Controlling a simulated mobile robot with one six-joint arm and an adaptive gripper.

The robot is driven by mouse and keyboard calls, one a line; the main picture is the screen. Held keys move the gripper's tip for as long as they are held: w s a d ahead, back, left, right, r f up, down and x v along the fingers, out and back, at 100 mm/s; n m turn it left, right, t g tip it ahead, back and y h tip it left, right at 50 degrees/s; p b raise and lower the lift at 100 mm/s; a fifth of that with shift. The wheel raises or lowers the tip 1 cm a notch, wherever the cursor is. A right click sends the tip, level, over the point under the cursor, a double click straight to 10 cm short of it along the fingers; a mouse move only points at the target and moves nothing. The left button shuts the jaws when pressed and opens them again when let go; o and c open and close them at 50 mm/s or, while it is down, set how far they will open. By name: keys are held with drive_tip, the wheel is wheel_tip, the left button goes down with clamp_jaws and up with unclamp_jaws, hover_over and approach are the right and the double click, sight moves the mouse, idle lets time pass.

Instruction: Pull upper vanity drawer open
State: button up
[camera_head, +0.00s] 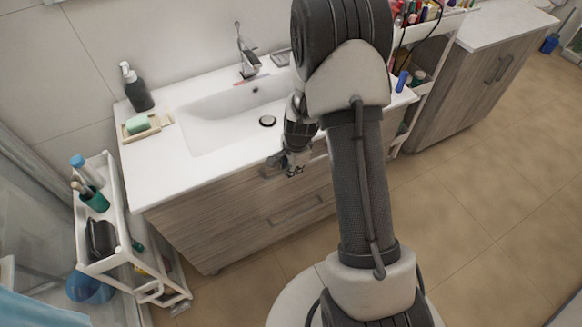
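The vanity has a white top with a sink and a wood-grain front. Its upper drawer (215,200) appears closed, flush with the front. The upper handle is a dark recess, partly hidden behind my gripper (290,170). My gripper is at the front edge of the vanity top, pointing down at the upper handle. I cannot tell whether it touches the handle, and its fingers are too small to show whether they are open or shut. The lower drawer (250,235) below also appears closed, with its handle (297,211) visible. My arm hides the vanity's right part.
A white cart (122,262) with bottles stands close at the vanity's left. A soap dispenser (136,88) and green soap (138,124) sit on the top. Another cart with cosmetics (428,20) stands right. The tiled floor (470,190) at right is clear.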

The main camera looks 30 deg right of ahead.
drive_tip(key=shift+c, duration=0.2)
clamp_jaws()
idle(0.3)
